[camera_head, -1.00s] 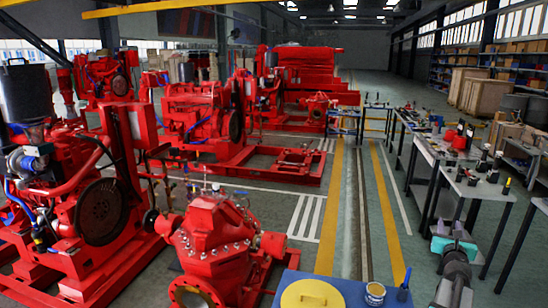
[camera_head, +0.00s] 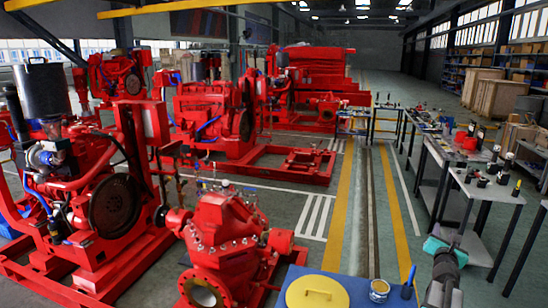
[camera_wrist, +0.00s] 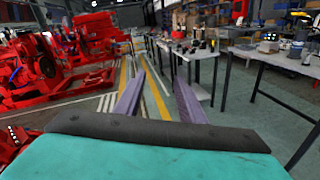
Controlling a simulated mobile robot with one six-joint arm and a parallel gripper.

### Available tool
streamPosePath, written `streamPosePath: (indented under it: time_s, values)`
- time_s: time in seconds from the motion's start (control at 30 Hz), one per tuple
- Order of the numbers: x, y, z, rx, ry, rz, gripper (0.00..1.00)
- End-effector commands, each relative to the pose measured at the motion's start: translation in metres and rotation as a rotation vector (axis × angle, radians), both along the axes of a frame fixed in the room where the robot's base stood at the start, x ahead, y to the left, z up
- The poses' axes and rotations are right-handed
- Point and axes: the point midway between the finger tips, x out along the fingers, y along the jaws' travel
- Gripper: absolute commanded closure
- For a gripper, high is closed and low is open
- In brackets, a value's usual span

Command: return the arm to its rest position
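My arm (camera_head: 446,262) shows at the lower right of the head view, with a teal part and a grey wrist, reaching forward beside the workbenches. In the wrist view my gripper (camera_wrist: 156,88) has two long purple-grey fingers standing well apart, with nothing between them. The teal part with a dark edge (camera_wrist: 160,134) fills the bottom of that view. The fingers point along the aisle and touch nothing visible. In the head view the fingers are too small to make out clearly.
Workbenches (camera_head: 485,188) with small parts and tools stand close on the right. Red pumpsets (camera_head: 95,200) and a red pump (camera_head: 222,245) stand on the left. A blue surface (camera_head: 350,283) with a yellow disc (camera_head: 316,293) and a can (camera_head: 379,289) lies in front. The yellow-lined aisle is clear.

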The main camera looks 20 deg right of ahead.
Motion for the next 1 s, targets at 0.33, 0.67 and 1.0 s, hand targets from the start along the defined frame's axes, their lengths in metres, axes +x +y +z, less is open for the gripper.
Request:
streamPosePath:
  time_s: [0.33,0.67,1.0]
  values:
    - [0.055,0.069,-0.052,0.364,-0.22,-0.068,0.64]
    - [0.1,0.166,-0.121,0.785,-0.418,-0.203,0.64]
    - [0.124,0.29,-0.194,1.185,-0.545,-0.423,0.64]
